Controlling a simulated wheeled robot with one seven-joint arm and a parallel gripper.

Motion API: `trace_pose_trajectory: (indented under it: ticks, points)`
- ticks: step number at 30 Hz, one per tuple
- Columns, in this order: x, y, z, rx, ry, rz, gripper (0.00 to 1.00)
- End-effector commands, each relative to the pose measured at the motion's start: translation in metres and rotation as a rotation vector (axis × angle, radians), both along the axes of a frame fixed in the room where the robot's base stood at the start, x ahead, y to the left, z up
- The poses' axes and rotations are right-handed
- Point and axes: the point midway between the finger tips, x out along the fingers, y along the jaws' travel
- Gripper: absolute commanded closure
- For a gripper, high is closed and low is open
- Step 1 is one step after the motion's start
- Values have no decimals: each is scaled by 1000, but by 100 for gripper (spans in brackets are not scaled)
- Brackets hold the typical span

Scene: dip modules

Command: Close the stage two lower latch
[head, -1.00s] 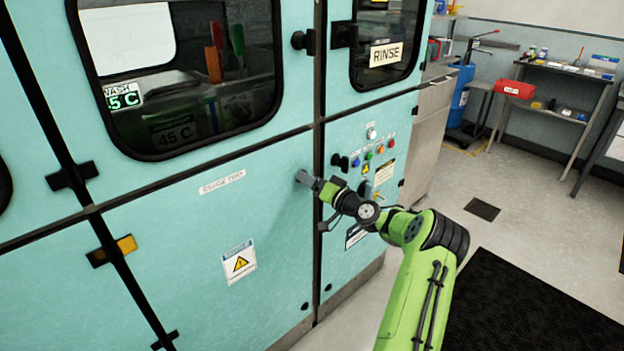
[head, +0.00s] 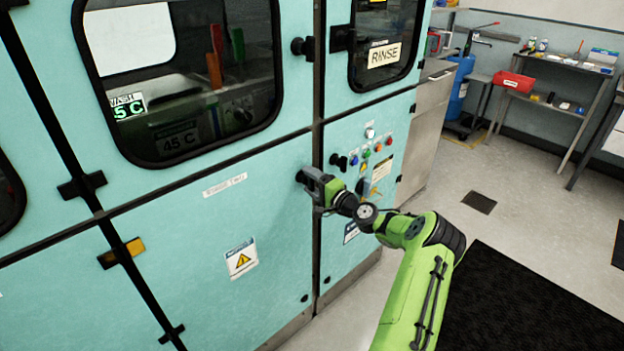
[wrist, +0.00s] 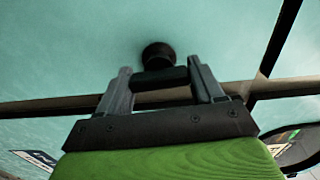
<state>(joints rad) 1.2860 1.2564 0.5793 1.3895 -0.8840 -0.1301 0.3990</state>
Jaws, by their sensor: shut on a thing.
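The lower stage two door (head: 200,225) is a teal panel marked by a small white label (head: 224,185). It looks flush with the frame around it. Its black latch (wrist: 158,56) has a round base and a dark bar handle, near the panel's upper right corner. My gripper (head: 308,180) is at this latch in the head view and covers most of it. In the wrist view my gripper (wrist: 165,84) has its two grey fingers on either side of the dark handle bar, shut on it.
Another black latch (head: 303,46) sits on the upper door. A control panel with coloured buttons (head: 366,153) is just right of my gripper. A yellow warning label (head: 241,259) is on the lower door. Open floor and a black mat (head: 520,305) lie to the right.

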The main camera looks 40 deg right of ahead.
Motion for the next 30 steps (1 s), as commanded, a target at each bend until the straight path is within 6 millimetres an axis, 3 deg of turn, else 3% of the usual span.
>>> trace_pose_trajectory:
  ticks: [22, 23, 26, 30]
  points:
    - [0, -1, -1, 87, 2, -2, 64]
    - [0, -1, -1, 87, 2, -2, 31]
    - [0, 0, -1, 86, 2, -2, 15]
    - [0, 0, -1, 86, 2, -1, 13]
